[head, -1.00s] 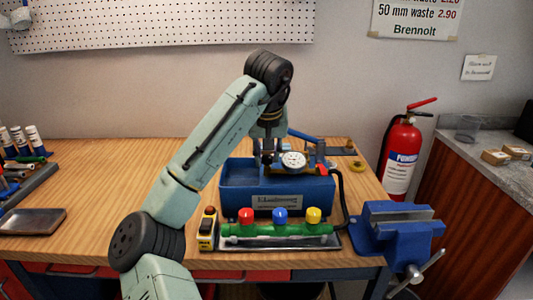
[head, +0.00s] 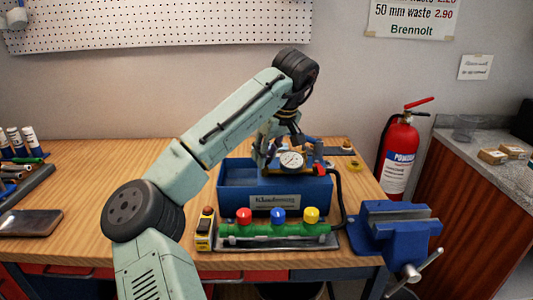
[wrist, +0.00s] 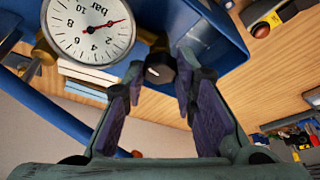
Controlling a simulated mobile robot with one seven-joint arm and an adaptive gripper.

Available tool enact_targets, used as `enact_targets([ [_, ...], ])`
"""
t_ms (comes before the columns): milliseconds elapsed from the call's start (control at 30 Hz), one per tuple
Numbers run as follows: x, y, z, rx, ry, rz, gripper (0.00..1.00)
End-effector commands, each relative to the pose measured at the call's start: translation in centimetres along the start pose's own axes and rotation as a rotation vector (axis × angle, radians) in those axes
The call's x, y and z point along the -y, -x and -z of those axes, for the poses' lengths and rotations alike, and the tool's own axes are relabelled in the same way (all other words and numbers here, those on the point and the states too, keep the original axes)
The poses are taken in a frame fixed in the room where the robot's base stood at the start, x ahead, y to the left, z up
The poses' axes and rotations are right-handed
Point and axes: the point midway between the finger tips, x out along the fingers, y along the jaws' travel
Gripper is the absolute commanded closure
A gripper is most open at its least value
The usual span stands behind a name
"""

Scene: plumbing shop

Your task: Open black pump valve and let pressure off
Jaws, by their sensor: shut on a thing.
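The black pump valve knob (wrist: 159,70) sits on a brass stem beside the pressure gauge (wrist: 88,28) in the wrist view. My gripper (wrist: 160,75) is shut on this knob, with one finger on each side of it. In the head view my gripper (head: 266,158) leans down to the left at the pump, just left of the gauge (head: 291,161), and hides the knob. The gauge has a white dial and a red needle; its exact reading is unclear. The blue pump tank (head: 232,175) stands on the bench. The blue pump lever (wrist: 60,105) runs past the gauge.
A green manifold (head: 262,231) with red, blue and yellow caps lies in front of the tank. A black hose (head: 342,190) curves at the tank's right.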

Motion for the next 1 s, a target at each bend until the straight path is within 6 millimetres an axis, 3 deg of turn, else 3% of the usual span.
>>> enact_targets([
  [400, -0.1, 0.1, 0.0, 0.000, 0.005, 0.000, 1.00],
  [433, -0.1, 0.1, 0.0, 0.000, 0.005, 0.000, 0.74],
  [533, 0.0, 0.1, 0.0, 0.000, 0.005, 0.001, 0.67],
  [867, 0.0, 0.2, 0.0, -0.001, 0.005, 0.002, 0.66],
  [1000, 0.0, 1.6, 0.1, -0.003, 0.005, 0.002, 0.66],
])
